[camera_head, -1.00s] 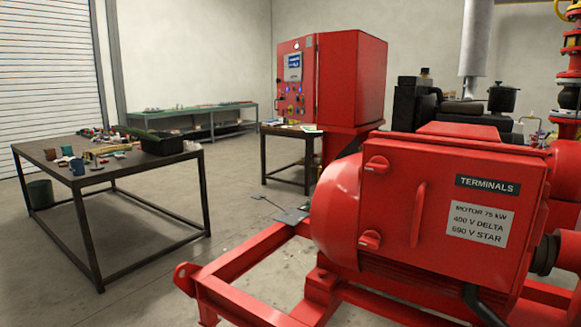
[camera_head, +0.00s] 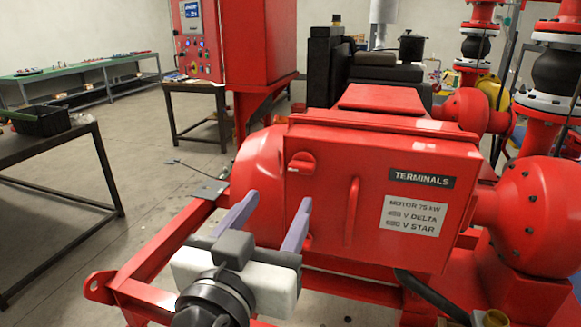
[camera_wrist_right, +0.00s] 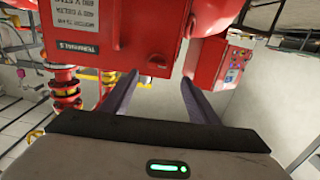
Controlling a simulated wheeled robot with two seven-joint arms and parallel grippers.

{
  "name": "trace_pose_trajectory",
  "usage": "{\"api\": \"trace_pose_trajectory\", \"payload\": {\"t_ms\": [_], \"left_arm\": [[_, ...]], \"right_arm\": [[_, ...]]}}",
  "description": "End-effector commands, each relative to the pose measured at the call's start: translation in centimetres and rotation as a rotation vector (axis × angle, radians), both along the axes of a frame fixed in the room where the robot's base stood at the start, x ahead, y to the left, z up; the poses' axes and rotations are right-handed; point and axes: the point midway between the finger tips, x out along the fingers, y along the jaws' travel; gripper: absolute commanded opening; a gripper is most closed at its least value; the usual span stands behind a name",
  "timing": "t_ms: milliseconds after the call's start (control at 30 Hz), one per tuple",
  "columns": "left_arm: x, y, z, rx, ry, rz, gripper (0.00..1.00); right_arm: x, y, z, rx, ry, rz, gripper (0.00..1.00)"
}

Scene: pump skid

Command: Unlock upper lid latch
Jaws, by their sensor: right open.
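The red terminal box lid (camera_head: 335,225) carries a TERMINALS label (camera_head: 422,178) and a vertical bar handle (camera_head: 351,212). The upper lid latch (camera_head: 301,163) is a red knob at the lid's upper left. The lower latch is hidden behind my right gripper's finger in the head view. My right gripper (camera_head: 277,199) is open and empty, in front of the lid's left side and below the upper latch. In the right wrist view, its fingers (camera_wrist_right: 157,84) spread apart towards the red box (camera_wrist_right: 145,35), with nothing between them. My left gripper is not in view.
The red skid frame (camera_head: 150,268) runs along the lower left. A red control cabinet (camera_head: 245,45) stands behind the motor, with a small table (camera_head: 195,92) beside it. A dark table (camera_head: 60,155) is at the left. Floor between the tables and skid is mostly clear.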

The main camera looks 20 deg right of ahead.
Motion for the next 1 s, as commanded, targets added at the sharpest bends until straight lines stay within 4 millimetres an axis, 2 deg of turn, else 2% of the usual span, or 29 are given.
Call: {"api": "trace_pose_trajectory", "payload": {"t_ms": [33,167,600,800,1000], "left_arm": [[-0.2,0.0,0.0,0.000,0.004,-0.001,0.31],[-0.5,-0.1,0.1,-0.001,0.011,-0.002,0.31],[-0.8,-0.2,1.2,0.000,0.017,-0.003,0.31],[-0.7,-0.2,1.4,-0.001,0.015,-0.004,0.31],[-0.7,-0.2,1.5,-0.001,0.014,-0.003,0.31]], "right_arm": [[-0.2,-0.1,0.6,0.009,-0.021,-0.011,0.55],[0.7,-0.9,1.0,0.010,-0.033,-0.021,0.55],[6.9,-5.2,0.9,0.008,-0.028,-0.020,0.55],[8.0,-5.9,0.8,0.012,-0.026,-0.018,0.55],[8.1,-5.9,0.7,0.013,-0.026,-0.017,0.55]]}}
